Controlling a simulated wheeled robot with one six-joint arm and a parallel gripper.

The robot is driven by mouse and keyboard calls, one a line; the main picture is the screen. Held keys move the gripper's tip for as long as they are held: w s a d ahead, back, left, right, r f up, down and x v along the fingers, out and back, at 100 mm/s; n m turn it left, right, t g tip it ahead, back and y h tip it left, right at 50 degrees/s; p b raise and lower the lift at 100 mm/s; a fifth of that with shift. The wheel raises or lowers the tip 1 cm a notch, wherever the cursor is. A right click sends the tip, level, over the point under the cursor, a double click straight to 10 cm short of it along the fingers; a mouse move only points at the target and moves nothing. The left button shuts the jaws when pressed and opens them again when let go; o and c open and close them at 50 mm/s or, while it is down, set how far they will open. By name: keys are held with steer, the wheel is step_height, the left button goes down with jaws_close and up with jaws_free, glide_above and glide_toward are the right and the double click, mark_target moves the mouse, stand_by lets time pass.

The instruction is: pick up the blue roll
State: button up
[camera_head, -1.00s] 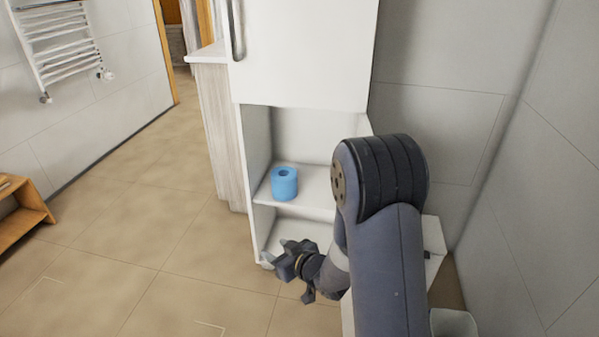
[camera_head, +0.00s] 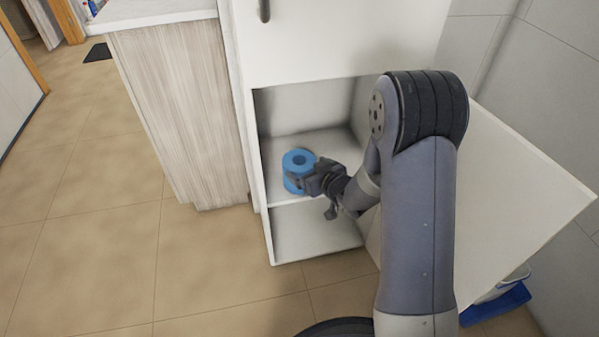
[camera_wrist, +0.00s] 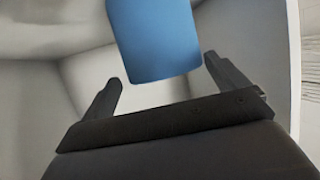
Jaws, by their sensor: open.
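The blue roll (camera_head: 297,161) stands upright on the upper open shelf (camera_head: 283,195) of the white cabinet. It shows large at the top of the wrist view (camera_wrist: 155,40), ahead of and partly between the finger tips. My gripper (camera_head: 308,181) is at the roll's right front side in the head view and hides part of it. In the wrist view the two fingers (camera_wrist: 162,72) are spread apart, with a gap on the roll's left side and little room on its right. I cannot tell whether a finger touches it.
The cabinet's lower door (camera_head: 525,185) stands open to the right of my arm. A lower compartment (camera_head: 315,232) under the shelf is empty. A wood-sided counter (camera_head: 180,105) adjoins on the left. A blue object (camera_head: 497,303) lies on the floor at lower right.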

mark_target(299, 163)
steer(key=shift+o, duration=0.6)
steer(key=x, duration=0.1)
steer(key=b+x, duration=0.1)
steer(key=x, duration=0.3)
steer(key=shift+a+r, duration=0.2)
steer(key=shift+r, duration=0.05)
steer(key=shift+c, duration=0.3)
steer(key=c, duration=0.8)
